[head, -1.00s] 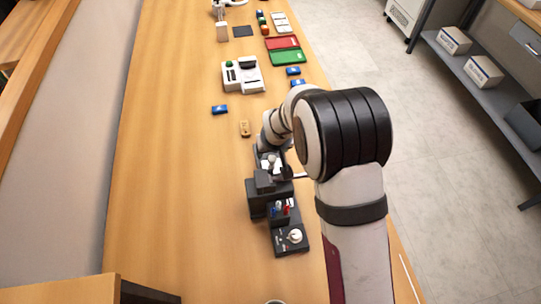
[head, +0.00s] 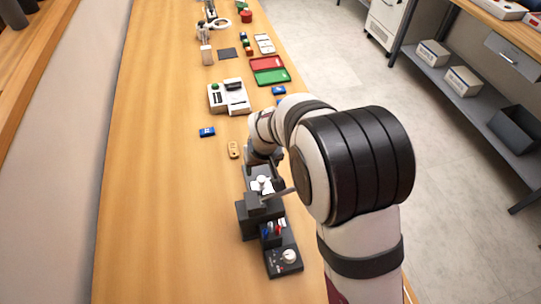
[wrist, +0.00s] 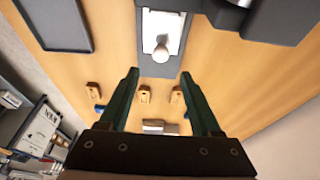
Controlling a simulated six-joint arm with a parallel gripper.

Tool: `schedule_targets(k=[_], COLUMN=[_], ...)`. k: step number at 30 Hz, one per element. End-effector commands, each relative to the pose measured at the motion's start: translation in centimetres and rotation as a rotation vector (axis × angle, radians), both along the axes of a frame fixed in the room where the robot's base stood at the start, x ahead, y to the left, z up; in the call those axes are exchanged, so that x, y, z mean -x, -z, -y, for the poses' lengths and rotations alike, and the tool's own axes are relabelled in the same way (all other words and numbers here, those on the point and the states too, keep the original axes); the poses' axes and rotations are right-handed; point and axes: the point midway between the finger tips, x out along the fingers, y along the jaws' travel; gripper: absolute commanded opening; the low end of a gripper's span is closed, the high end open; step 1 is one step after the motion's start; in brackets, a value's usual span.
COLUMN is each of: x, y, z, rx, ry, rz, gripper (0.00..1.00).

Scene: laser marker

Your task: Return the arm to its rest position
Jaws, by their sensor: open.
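My gripper (wrist: 161,78) is open, with two dark green fingers apart and nothing between them in the wrist view.
Wooden tags (wrist: 144,94) lie on the table, one also in the head view (head: 233,149). A blue block (head: 207,132), a white device (head: 229,97), red and green trays (head: 268,70) are farther back. The left of the table is clear. A shelf with boxes (head: 463,82) stands right.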

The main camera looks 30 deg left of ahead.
Motion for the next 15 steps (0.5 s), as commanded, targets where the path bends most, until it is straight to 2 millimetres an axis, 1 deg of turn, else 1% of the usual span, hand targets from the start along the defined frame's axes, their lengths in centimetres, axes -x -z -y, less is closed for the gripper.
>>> schedule_targets(k=[2, 4, 5, 6, 8, 9, 10, 11, 12, 15], x=[0.0, -0.3, -0.6, -1.1, -2.0, -2.4, -2.3, -2.1, -1.4, 0.9], y=[0.0, -0.5, -1.3, -2.8, -6.3, -9.1, -11.1, -12.8, -14.8, -18.2], z=[0.0, 0.4, 0.9, 2.2, 5.3, 8.2, 10.6, 12.8, 15.6, 20.9], rx=[-0.001, -0.006, -0.013, -0.027, -0.063, -0.094, -0.118, -0.141, -0.171, -0.237], ry=[0.000, 0.013, 0.032, 0.073, 0.171, 0.258, 0.326, 0.391, 0.472, 0.641], rz=[0.001, 0.003, 0.005, 0.011, 0.021, 0.028, 0.034, 0.040, 0.048, 0.067], gripper=[0.65, 0.65, 0.65, 0.65, 0.65, 0.65, 0.65, 0.65, 0.65, 0.65])
